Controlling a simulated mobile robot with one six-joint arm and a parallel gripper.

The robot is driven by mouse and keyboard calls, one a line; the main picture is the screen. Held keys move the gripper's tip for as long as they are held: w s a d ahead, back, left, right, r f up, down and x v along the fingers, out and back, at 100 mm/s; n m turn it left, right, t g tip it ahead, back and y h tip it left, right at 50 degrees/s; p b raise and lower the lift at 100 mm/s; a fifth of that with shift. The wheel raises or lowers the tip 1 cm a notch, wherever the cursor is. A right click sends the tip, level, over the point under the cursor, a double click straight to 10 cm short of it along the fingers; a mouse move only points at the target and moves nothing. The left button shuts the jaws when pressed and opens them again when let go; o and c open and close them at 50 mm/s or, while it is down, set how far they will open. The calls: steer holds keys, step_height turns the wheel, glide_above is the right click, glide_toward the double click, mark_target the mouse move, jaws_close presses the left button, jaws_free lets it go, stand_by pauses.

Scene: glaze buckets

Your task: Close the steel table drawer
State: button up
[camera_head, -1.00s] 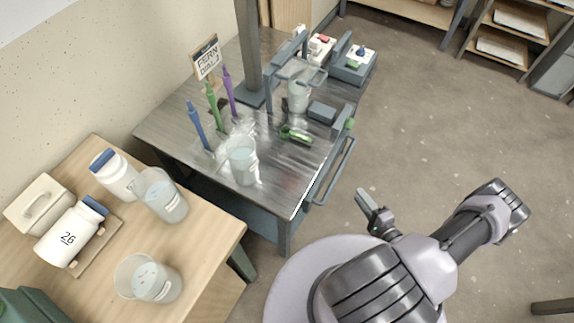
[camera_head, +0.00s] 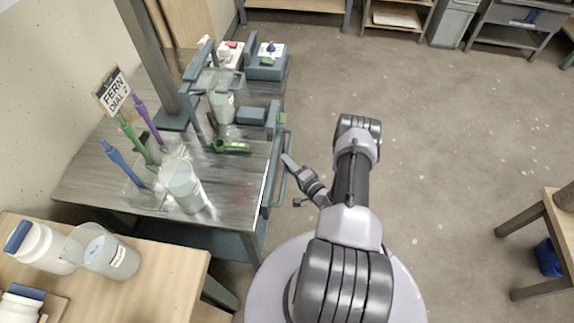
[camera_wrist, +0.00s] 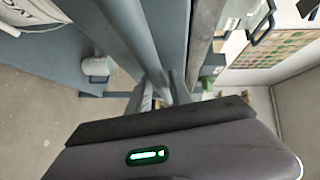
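The steel table (camera_head: 225,165) stands left of my arm. Its blue-grey drawer front (camera_head: 270,172) runs along the right edge of the top, with a long bar handle (camera_head: 284,165) on its outer side. The drawer front looks close to the table edge; I cannot tell how far it stands out. My gripper (camera_head: 289,163) is at the handle, and I cannot tell whether it touches. In the wrist view, blue-grey bars (camera_wrist: 172,45) fill the upper middle, close to the camera, above the dark gripper body.
The table bears a glaze bucket (camera_head: 186,187), blue, green and purple tools, a sign (camera_head: 112,92), a green tool (camera_head: 231,146) and a post (camera_head: 150,60). A wooden table (camera_head: 150,262) with jars and buckets stands at lower left. The floor (camera_head: 440,130) to the right is clear.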

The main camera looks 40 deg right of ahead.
steer(key=shift+w, duration=0.3)
jaws_close()
stand_by(1.3)
